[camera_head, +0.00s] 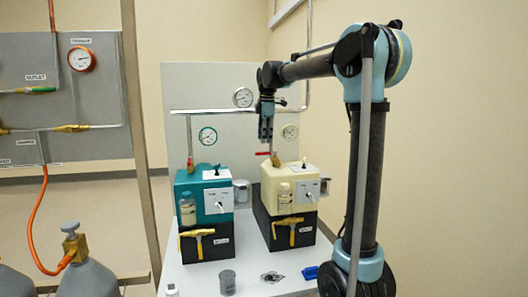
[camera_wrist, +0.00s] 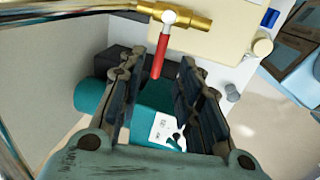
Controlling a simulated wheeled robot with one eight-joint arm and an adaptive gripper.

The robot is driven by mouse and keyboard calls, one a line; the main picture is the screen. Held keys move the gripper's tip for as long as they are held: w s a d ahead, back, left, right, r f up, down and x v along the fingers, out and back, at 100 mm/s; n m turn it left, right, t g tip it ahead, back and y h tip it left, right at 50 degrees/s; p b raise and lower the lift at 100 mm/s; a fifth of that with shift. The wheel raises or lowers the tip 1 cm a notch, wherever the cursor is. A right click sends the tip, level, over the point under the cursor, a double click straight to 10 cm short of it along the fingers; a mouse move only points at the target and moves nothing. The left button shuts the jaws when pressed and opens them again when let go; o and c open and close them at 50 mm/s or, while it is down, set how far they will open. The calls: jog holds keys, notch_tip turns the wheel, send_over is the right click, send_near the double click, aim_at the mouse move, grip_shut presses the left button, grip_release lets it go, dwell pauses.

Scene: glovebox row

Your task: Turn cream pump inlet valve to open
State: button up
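The cream pump (camera_head: 278,180) stands on a black base at the right of the white table. Its inlet valve is a brass body (camera_head: 275,159) on top with a red lever (camera_head: 262,153). The lever points left, across the vertical pipe. In the wrist view the brass body (camera_wrist: 190,17) lies at the top, and the red lever (camera_wrist: 158,58) reaches down toward the space between my fingers. My gripper (camera_head: 266,139) points down just above the lever; its fingers (camera_wrist: 172,65) are apart. I cannot tell whether either finger touches the lever.
A teal pump (camera_head: 187,183) with its own valve stands to the left; its teal body (camera_wrist: 155,125) shows beyond my fingers. Gauges (camera_head: 243,97) and pipes are behind. A grey cup (camera_head: 227,283) and a blue item (camera_head: 310,272) are on the table front.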

aim_at(266, 153)
jog(key=f, duration=0.3)
jog(key=w+f, duration=0.1)
jog(key=f, duration=0.2)
jog(key=shift+w+a+f, duration=0.1)
jog(key=shift+a+f, duration=0.05)
jog(key=shift+a, duration=0.05)
jog(key=shift+c, duration=0.2)
jog(key=shift+a, duration=0.1)
grip_shut()
